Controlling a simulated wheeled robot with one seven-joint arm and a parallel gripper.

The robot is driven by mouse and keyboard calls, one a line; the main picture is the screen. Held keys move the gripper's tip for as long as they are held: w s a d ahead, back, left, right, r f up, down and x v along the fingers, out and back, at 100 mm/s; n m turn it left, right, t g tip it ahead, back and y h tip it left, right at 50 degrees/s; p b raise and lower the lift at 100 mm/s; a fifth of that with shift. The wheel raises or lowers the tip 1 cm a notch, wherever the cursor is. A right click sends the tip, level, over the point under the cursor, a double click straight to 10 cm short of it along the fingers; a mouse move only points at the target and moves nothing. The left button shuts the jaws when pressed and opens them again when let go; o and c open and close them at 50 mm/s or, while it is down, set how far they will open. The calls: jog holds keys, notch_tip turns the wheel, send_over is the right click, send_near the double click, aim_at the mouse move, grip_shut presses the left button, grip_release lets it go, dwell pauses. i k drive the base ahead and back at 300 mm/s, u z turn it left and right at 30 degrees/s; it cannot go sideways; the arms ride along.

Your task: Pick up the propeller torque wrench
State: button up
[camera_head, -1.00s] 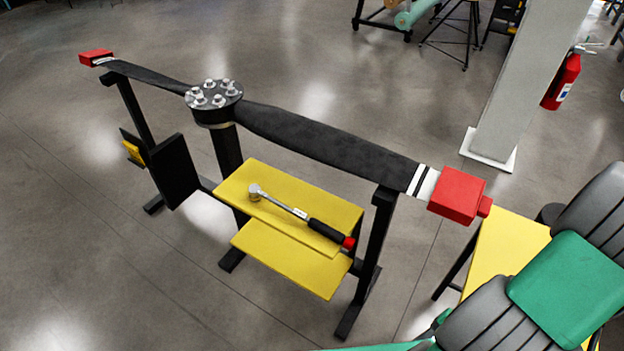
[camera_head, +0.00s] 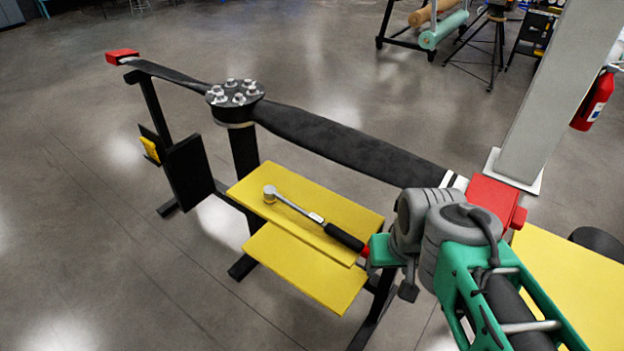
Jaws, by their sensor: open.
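The torque wrench (camera_head: 311,216) lies flat on the upper yellow shelf (camera_head: 335,205) of the propeller stand. Its silver ratchet head points to the upper left, and its black handle (camera_head: 344,237) points to the lower right. The handle's red end shows only in part, beside the green part of my arm. My gripper (camera_head: 402,284) is partly in view just right of the handle's end, open and apart from the wrench shaft. My arm links hide much of the gripper.
A black propeller (camera_head: 345,142) spans the stand above the shelf, with a bolted hub (camera_head: 234,97) and red tip covers. A lower yellow shelf (camera_head: 300,270) juts out in front. A white pillar (camera_head: 550,95) and fire extinguisher (camera_head: 594,100) stand behind. Floor at left is clear.

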aim_at(346, 239)
jog(key=u, duration=1.6)
jog(key=k, duration=0.7)
jog(key=u, duration=0.15)
